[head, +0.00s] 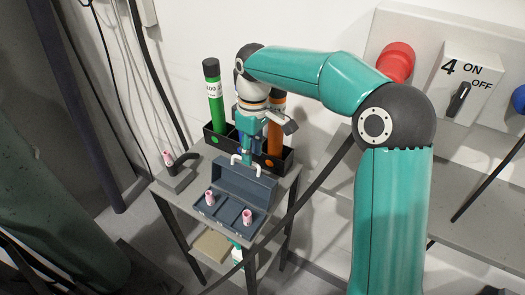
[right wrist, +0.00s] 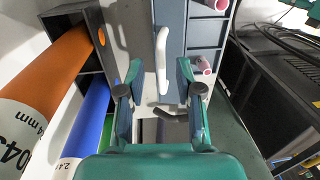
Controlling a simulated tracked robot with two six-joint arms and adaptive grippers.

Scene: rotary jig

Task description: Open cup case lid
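The cup case (head: 225,209) is a blue-grey box on the small grey table. Its lid (head: 245,184) stands raised at the back, with a white handle (head: 257,165) on it. Pink cups (head: 210,198) (head: 247,216) stand in the case's compartments. My right gripper (head: 248,155) is just above the lid. In the right wrist view its two fingers (right wrist: 158,72) are spread, with the white handle (right wrist: 162,62) between them and gaps on both sides. Pink cups (right wrist: 203,65) show to the right there. My left gripper is in neither view.
A black rack (head: 280,163) behind the case holds a green tube (head: 214,95), a blue one (right wrist: 88,112) and an orange one (head: 277,128), close to my right gripper. A grey stand (head: 177,178) with a pink-tipped torch is left of the case. A switch panel (head: 470,80) is at right.

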